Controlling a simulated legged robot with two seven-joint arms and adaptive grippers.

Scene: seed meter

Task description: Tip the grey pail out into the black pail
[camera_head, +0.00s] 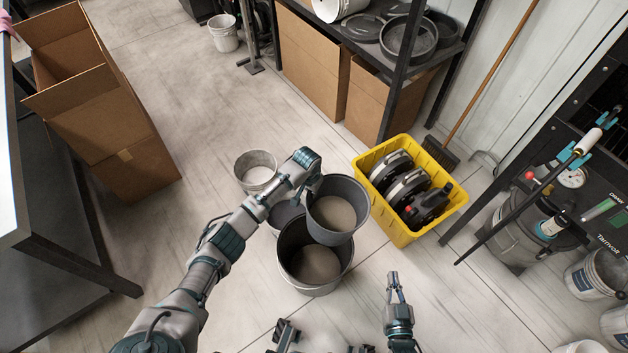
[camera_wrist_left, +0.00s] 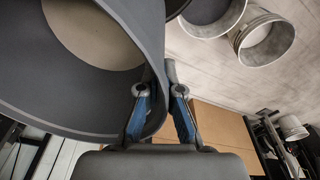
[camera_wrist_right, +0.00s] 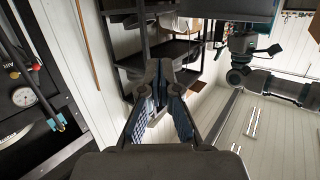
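The grey pail (camera_head: 350,189) hangs in the air over the back part of the black pail (camera_head: 288,250), tilted a little, its mouth upward. A tan, level surface shows inside it, also in the left wrist view (camera_wrist_left: 95,35). My left gripper (camera_head: 313,187) is shut on the grey pail's rim, with the wall between its fingers in the left wrist view (camera_wrist_left: 158,110). The black pail stands upright on the floor, with a grey-brown surface low inside. My right gripper (camera_head: 394,283) is shut and empty, to the right of the black pail; its fingertips meet in the right wrist view (camera_wrist_right: 160,75).
A white pail (camera_head: 256,182) and a partly hidden dark pail (camera_head: 277,217) stand behind my left arm. A yellow crate (camera_head: 406,232) with dark devices stands to the right. A table (camera_head: 50,245) is at left, a black equipment rack (camera_head: 560,150) at right.

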